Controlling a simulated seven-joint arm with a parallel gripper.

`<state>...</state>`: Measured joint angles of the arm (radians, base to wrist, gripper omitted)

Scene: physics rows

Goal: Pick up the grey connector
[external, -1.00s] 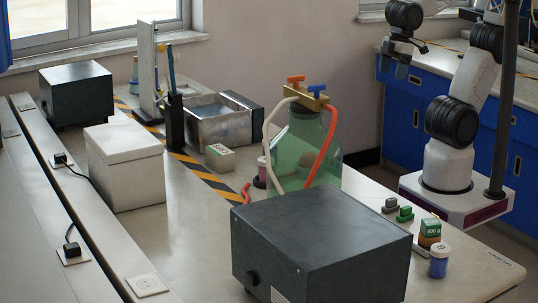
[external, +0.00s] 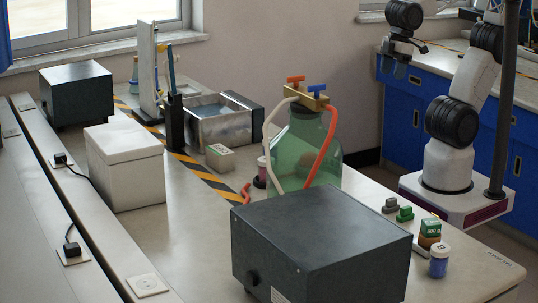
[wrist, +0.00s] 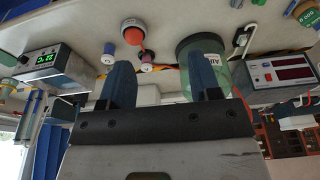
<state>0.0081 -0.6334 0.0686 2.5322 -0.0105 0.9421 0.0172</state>
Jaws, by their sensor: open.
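The grey connector (external: 390,205) is a small stepped block. It lies on the bench right of the green bottle, beside a similar green block (external: 405,213). My gripper (external: 393,70) is high above the bench at the upper right, well apart from the connector. Its two blue fingers also show in the wrist view (wrist: 161,85), spread apart with nothing held between them. I cannot make out the grey connector in the wrist view.
A green bottle (external: 308,150) with hoses stands left of the connector. A dark box (external: 320,240) fills the front. A green-and-orange box (external: 430,231) and a blue-labelled jar (external: 439,262) stand right of the connector. The bench edge lies beyond them.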

